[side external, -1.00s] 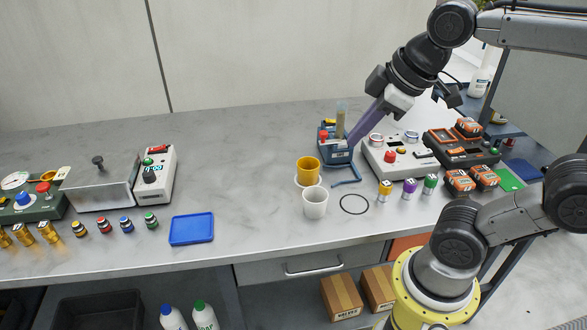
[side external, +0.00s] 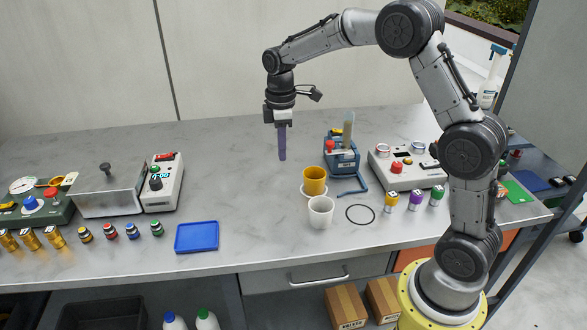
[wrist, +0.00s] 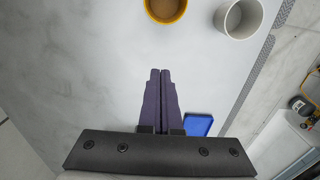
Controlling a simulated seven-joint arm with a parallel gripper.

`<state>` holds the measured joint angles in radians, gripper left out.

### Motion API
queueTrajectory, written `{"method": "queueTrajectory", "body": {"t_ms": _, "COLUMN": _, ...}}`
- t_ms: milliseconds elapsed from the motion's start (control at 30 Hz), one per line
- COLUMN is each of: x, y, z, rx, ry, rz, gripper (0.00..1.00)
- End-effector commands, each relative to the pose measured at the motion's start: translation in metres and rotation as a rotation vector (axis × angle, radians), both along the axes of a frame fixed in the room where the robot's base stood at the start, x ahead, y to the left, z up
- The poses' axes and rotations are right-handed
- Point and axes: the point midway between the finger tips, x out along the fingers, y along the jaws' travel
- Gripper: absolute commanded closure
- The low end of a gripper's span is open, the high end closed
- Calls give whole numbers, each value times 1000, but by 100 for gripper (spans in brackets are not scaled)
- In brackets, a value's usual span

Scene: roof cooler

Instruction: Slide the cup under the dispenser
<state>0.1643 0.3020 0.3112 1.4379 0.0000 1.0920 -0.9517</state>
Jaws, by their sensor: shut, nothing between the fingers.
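The wrist view shows brown contents in the yellow cup (wrist: 184,12). A white cup (side external: 320,213) stands upright just in front of it; it also shows in the wrist view (wrist: 222,22). A blue device with a red button and a clear upright tube, apparently the dispenser (side external: 344,163), stands behind and right of the cups. My gripper (side external: 282,158) points down above the counter, left of the dispenser and behind the cups. Its purple fingers (wrist: 160,72) are together and empty, apart from both cups.
A black ring (side external: 360,214) lies on the counter right of the white cup. A grey-white device (side external: 409,172) and several coloured canisters stand farther right. A blue tray (side external: 197,237) lies at the front left. The counter's middle (side external: 235,180) is clear.

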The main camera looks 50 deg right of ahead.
Motion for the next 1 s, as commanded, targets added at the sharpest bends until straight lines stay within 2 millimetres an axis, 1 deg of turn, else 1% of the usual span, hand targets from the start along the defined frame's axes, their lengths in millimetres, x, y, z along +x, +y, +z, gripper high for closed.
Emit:
{"method": "queueTrajectory", "body": {"t_ms": 167, "x": -2, "y": 0, "z": -22, "rx": 1, "ry": 5, "rz": -2, "gripper": 100}}
{"method": "queueTrajectory", "body": {"t_ms": 400, "x": -2, "y": 0, "z": -69, "rx": 1, "ry": 5, "rz": -2, "gripper": 100}}
{"method": "queueTrajectory", "body": {"t_ms": 567, "x": -2, "y": 0, "z": -99, "rx": 0, "ry": 3, "rz": -2, "gripper": 100}}
{"method": "queueTrajectory", "body": {"t_ms": 667, "x": -13, "y": -13, "z": -95, "rx": -1, "ry": -2, "rz": -7, "gripper": 100}}
{"method": "queueTrajectory", "body": {"t_ms": 800, "x": -24, "y": -23, "z": -96, "rx": 0, "ry": -1, "rz": -5, "gripper": 100}}
{"method": "queueTrajectory", "body": {"t_ms": 1000, "x": -29, "y": -28, "z": -96, "rx": 0, "ry": -1, "rz": -2, "gripper": 100}}
